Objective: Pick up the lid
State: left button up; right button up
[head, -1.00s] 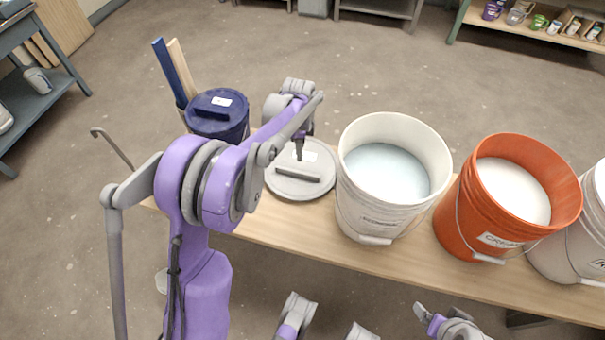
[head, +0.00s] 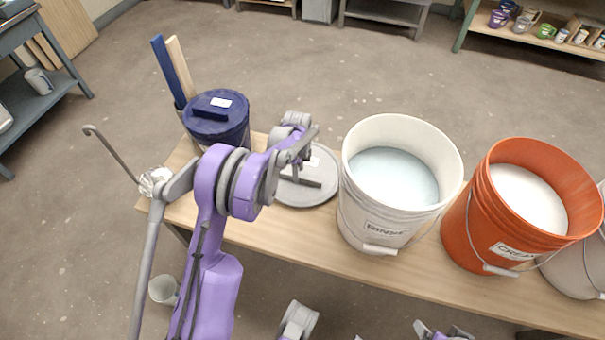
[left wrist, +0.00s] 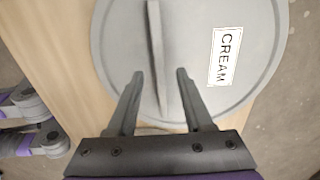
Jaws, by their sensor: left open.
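The lid (head: 318,196) is a round grey disc with a raised bar handle. It lies flat on the wooden bench, left of the white bucket. In the left wrist view its label reads CREAM, and the lid (left wrist: 195,22) fills most of the picture. My left gripper (head: 297,172) is over the lid, with its jaws open. In the left wrist view the left gripper (left wrist: 160,74) has one finger on each side of the bar handle (left wrist: 157,45), with gaps showing. Whether the fingertips reach down to the lid is unclear.
A white bucket (head: 362,215) labelled RINSE stands close right of the lid, then an orange bucket (head: 480,238) labelled CREAM. A dark blue lidded bucket (head: 218,118) stands left, with upright sticks beside it. The bench (head: 265,235) is bare in front of the lid.

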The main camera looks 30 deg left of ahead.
pick_arm(q)
jog(key=shift+f, duration=1.1)
jog(key=shift+f+b, duration=0.25)
jog(key=shift+b, duration=0.1)
grip_shut()
dwell(0.9)
